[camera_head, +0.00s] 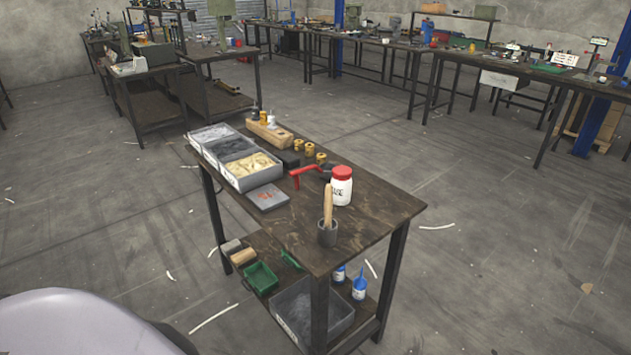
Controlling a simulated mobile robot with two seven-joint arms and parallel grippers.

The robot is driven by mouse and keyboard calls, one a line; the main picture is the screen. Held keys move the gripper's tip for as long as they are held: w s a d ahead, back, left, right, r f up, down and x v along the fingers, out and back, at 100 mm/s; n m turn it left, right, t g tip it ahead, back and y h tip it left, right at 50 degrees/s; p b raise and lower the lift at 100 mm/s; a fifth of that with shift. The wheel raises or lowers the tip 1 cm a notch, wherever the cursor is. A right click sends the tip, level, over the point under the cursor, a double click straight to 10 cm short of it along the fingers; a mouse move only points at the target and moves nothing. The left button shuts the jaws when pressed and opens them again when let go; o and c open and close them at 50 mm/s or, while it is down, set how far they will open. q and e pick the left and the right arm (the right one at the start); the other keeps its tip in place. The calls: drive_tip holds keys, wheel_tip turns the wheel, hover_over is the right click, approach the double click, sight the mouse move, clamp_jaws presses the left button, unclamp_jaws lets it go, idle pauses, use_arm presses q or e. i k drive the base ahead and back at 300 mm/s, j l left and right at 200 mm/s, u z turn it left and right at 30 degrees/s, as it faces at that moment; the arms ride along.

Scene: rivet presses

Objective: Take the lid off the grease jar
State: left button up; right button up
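A white jar (341,190) with dark lettering stands upright on the wooden table near its right edge. A red lid (342,172) sits on top of the jar. The lettering is too small to read, but it is the only lidded jar that I can make out on this table. Neither of my grippers shows in the head view.
On the table (375,222), a grey cup with a wooden handle (328,215) stands in front of the jar, and a red-handled tool (309,174) lies left of it. Grey bins (247,182) line the left edge. Bare tabletop lies right of the jar. Floor around is open.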

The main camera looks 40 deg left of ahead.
sight(341, 188)
drive_tip(key=i+u, duration=0.2)
drive_tip(key=u, duration=0.15)
drive_tip(key=i+l+u, duration=0.1)
drive_tip(key=u, duration=0.25)
drive_tip(key=i+l+u, duration=0.15)
drive_tip(key=u, duration=0.2)
drive_tip(key=i, duration=0.05)
